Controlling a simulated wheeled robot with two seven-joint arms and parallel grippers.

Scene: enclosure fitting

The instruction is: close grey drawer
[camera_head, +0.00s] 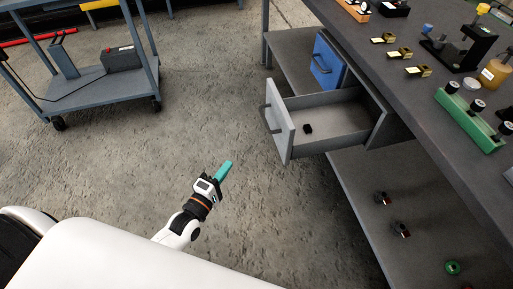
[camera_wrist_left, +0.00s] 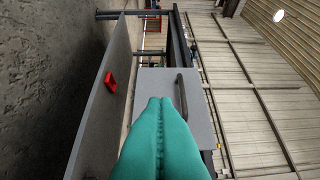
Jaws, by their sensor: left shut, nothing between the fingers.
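The grey drawer (camera_head: 281,122) under the workbench is pulled out, with its front panel and dark handle facing left in the head view. A small black block (camera_head: 308,128) lies inside it. My left gripper (camera_head: 225,171) has teal fingers and is shut and empty. It is in the open air to the lower left of the drawer front, apart from it. In the left wrist view the shut fingers (camera_wrist_left: 160,135) point toward a grey panel (camera_wrist_left: 205,100) with a dark bar handle (camera_wrist_left: 181,95). My right gripper is not in view.
A blue drawer (camera_head: 327,62) sits behind the grey one. The workbench top (camera_head: 425,95) holds a green rack (camera_head: 468,120) and several small parts. A lower shelf (camera_head: 350,185) holds small items. A blue-grey cart (camera_head: 90,87) stands at upper left. The floor between is clear.

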